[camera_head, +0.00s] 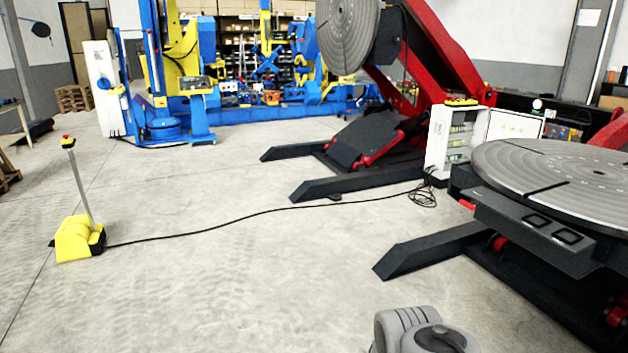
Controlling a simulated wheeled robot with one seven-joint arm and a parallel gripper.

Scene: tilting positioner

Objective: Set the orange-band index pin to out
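I cannot make out an orange-band index pin in the head view. A tilting positioner (560,180) stands at the right with its round grey slotted table lying nearly flat. A dark grey plate (530,225) under the table's near edge carries two black recessed shapes, too small to read. A second positioner stands behind it, with its round faceplate (345,35) tilted nearly upright on a red arm (440,50). A grey rounded part of my arm shows at the bottom edge. My gripper is not in view.
A yellow foot pedal (78,240) with a post stands at the left; its black cable (250,215) crosses the floor to an open white control cabinet (455,140). Dark positioner legs (425,250) stick out at floor level. The concrete floor in the middle is otherwise clear.

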